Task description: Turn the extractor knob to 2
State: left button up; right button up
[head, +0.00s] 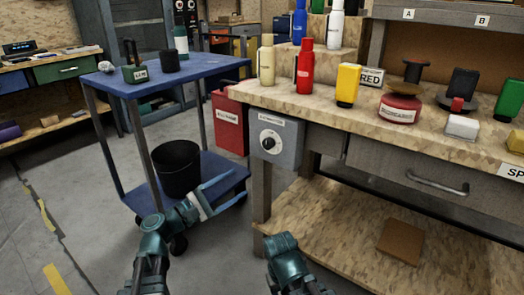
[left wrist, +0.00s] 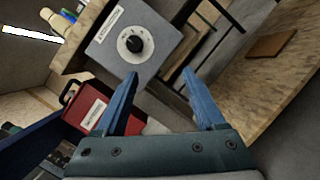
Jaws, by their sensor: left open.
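The extractor control is a grey box (head: 276,139) on the front left end of the workbench, with a label strip above a black knob on a white dial (head: 269,142). In the left wrist view the knob (left wrist: 134,43) shows near the top, beyond the fingertips; the dial's markings are too small to read. My left gripper (head: 219,189) is open and empty, below and left of the box in the head view; its blue fingers (left wrist: 167,100) are apart and not touching the knob. My right arm (head: 287,262) shows at the bottom, its fingers not visible.
The workbench top (head: 330,100) holds bottles and several coloured containers. A blue cart (head: 180,75) stands left, with a black bin (head: 177,167) on its lower shelf. A drawer handle (head: 437,183) sticks out at right.

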aim_at(265, 146)
pick_arm(q)
jog(key=w+d+r+p, duration=0.1)
jog(key=w+d+r, duration=0.1)
jog(key=w+d+r+n+t+p, duration=0.1)
jog(key=w+d+r, duration=0.1)
jog(key=w, duration=0.1)
jog(key=w+d+r+n+p, duration=0.1)
jog(key=w+d+r, duration=0.1)
jog(key=w+d, duration=0.1)
jog(key=shift+r+t+p, duration=0.2)
jog(key=shift+t+p, duration=0.1)
jog(key=shift+p, duration=0.05)
jog(key=shift+x, duration=0.8)
jog(key=shift+c, duration=0.4)
grip_shut()
